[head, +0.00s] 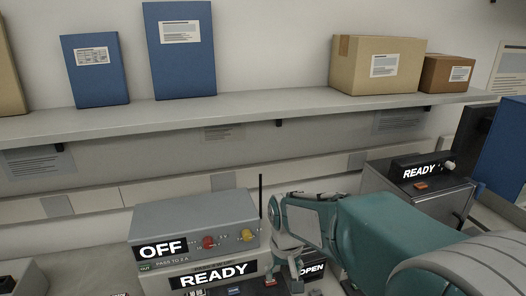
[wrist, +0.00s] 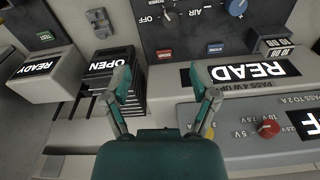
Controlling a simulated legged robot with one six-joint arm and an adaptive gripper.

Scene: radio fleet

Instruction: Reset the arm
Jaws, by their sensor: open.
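My gripper (head: 285,272) hangs in front of the radio equipment in the head view, at the end of my teal arm. In the wrist view my gripper (wrist: 161,82) has its two fingers spread apart, with nothing between them. The fingers lie over the bench and panel area, between a box with an OPEN display (wrist: 108,66) and a unit with a READY display (wrist: 243,73). In the head view the gripper partly hides the OPEN display (head: 312,269). I cannot tell the gap between the fingertips and the surfaces behind them.
A grey unit (head: 198,222) with an OFF display, red and yellow knobs and an upright black antenna stands left of my gripper. Another READY unit (head: 420,175) stands right. Above, a shelf (head: 250,108) holds blue binders (head: 180,60) and cardboard boxes (head: 375,62). Open space lies before the wall.

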